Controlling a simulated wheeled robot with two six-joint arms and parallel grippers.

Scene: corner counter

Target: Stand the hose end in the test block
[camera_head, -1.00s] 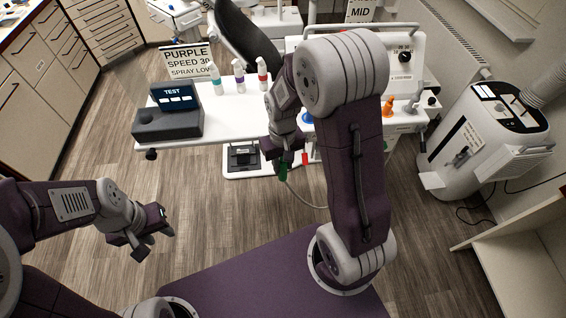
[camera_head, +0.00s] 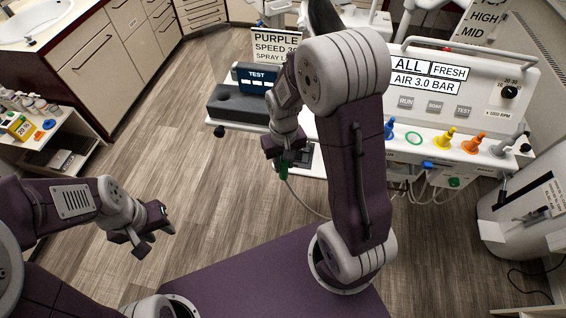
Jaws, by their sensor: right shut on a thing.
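The test block (camera_head: 236,104) is a dark grey block on the left end of the white counter, with a dark "TEST" display (camera_head: 258,78) behind it. My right gripper (camera_head: 286,160) is shut on the green hose end (camera_head: 284,170), held in front of the counter, below and to the right of the block and apart from it. The pale hose (camera_head: 309,206) hangs from it and curves right behind my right arm. My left gripper (camera_head: 153,238) is open and empty over the floor at lower left.
A white control panel (camera_head: 435,90) with buttons stands on the right, with blue, yellow and orange (camera_head: 473,142) fittings before it. A "PURPLE SPEED" sign (camera_head: 276,44) stands behind the display. A white machine (camera_head: 530,215) is at far right, a shelf cart (camera_head: 45,140) at left. Open floor lies between.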

